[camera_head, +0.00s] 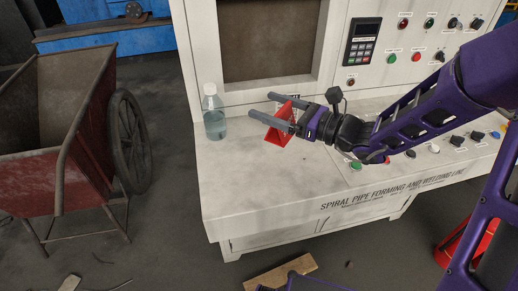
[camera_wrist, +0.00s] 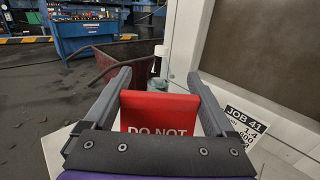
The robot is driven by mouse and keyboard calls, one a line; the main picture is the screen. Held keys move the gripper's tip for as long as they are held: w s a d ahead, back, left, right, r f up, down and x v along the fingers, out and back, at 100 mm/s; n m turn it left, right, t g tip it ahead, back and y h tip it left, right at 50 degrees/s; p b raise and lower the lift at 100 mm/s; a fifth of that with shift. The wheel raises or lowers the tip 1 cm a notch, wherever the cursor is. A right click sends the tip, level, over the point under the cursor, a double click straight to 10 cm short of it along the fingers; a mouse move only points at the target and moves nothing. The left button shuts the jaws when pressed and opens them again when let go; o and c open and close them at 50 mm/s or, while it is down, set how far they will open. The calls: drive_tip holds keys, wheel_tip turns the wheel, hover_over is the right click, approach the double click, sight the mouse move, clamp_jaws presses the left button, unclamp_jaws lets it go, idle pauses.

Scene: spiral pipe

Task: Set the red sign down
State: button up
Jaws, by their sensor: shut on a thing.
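The red sign (camera_head: 280,124) is a folded tent shape over the pale top of the control console (camera_head: 250,195). It is between the two long grey fingers of my gripper (camera_head: 261,105), which are shut on it. In the wrist view the red sign (camera_wrist: 158,108) spans the gap between the fingers of my gripper (camera_wrist: 159,75), with white "DO NOT" lettering partly hidden by the gripper body. The sign's lower edge appears close to the console top; I cannot tell whether it touches.
A clear bottle (camera_head: 214,114) stands left of the sign. A "JOB 41" card (camera_wrist: 243,126) is to the right in the wrist view. Buttons (camera_head: 434,149) line the console's right side. The console top in front is clear. A red cart (camera_head: 85,150) stands left.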

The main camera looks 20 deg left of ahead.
wheel_tip(320, 180, down, 10)
drive_tip(key=shift+r+b, duration=0.25)
drive_tip(key=shift+b, duration=0.85)
drive_tip(key=shift+f, duration=0.1)
drive_tip(key=o, duration=1)
drive_tip(key=shift+o, duration=0.2)
drive_tip(key=p+v, duration=0.1)
drive_tip(key=v, duration=1.1)
drive_tip(key=shift+s, duration=0.1)
